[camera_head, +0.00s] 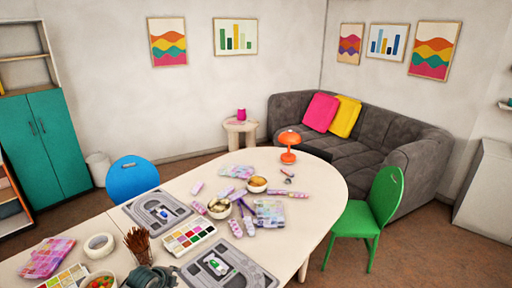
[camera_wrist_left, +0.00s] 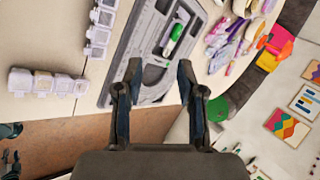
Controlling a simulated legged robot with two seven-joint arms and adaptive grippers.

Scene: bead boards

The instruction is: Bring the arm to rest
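My left gripper (camera_wrist_left: 158,66) shows in the left wrist view with its two fingers apart and nothing between them. Beyond the fingers lies a grey bead board (camera_wrist_left: 127,75) with a green and white piece (camera_wrist_left: 172,40) on it. In the head view, this board (camera_head: 222,268) lies at the table's front edge, and a second bead board (camera_head: 138,213) lies farther back. Neither gripper can be made out in the head view. Dark parts at the left edge of the left wrist view may be my right gripper; its fingers are too cut off to read.
The white table (camera_head: 320,190) is crowded with a paint palette (camera_head: 188,236), bowls, a tape roll (camera_head: 98,245), a brush cup (camera_head: 138,244) and bead boxes.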

